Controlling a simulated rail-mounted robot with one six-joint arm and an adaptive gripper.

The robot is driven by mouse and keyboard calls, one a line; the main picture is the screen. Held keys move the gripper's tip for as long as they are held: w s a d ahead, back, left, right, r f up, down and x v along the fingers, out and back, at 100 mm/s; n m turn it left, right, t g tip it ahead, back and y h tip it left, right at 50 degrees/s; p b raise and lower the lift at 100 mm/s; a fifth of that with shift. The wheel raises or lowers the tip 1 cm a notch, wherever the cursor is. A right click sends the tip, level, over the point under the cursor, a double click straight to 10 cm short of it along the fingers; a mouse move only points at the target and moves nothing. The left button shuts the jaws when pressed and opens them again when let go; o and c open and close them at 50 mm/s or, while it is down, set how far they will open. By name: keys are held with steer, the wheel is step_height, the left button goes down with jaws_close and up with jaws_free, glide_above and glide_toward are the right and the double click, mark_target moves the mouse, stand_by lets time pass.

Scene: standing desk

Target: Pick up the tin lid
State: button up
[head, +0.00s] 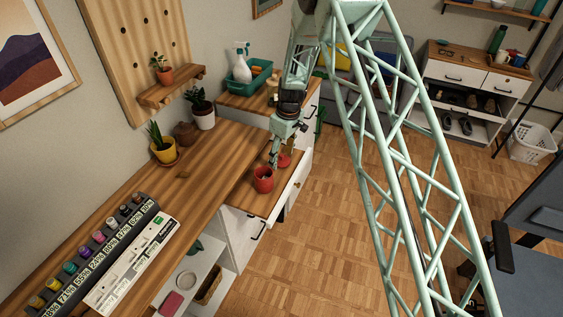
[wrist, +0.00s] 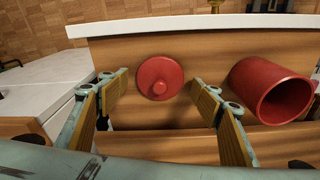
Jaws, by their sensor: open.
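In the head view the lid (head: 285,160) shows partly beside my gripper (head: 274,158). In the wrist view my gripper (wrist: 161,88) is open and empty, with the lid between the lines of its two fingers and not gripped. The red tin (wrist: 272,92) is to the right of the right finger in the wrist view. In the head view this open tin (head: 263,181) stands just in front of my gripper.
The white front (wrist: 200,24) borders the wooden surface. A green bin (head: 250,74) stands behind my gripper.

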mark_target(281, 155)
steer(key=shift+c, duration=0.5)
steer(key=c, duration=0.8)
steer(key=shift+r, duration=0.15)
steer(key=shift+r, duration=1.5)
steer(key=shift+s+r, duration=0.15)
steer(key=shift+r, duration=0.05)
steer(key=s+d, duration=0.1)
steer(key=s, duration=0.4)
steer(key=s+r, duration=0.1)
steer(key=s, duration=0.4)
steer(key=s+d, duration=0.1)
steer(key=s, duration=0.4)
steer(key=shift+s+d+r+b, duration=0.2)
steer(key=shift+s+d+b, duration=0.05)
steer(key=shift+d+b, duration=0.1)
steer(key=shift+w+a+r+p, duration=0.1)
steer(key=shift+p, duration=0.2)
steer(key=a+r+p, duration=0.3)
steer(key=p, duration=0.2)
steer(key=w+a+r+p, duration=0.1)
steer(key=a+r+p, duration=0.2)
steer(key=r+p, duration=0.1)
steer(key=w+a+r+p, duration=0.1)
steer(key=a+r+p, duration=0.2)
steer(key=p, duration=0.3)
steer(key=shift+a+r, duration=0.15)
steer(key=shift+a, duration=0.4)
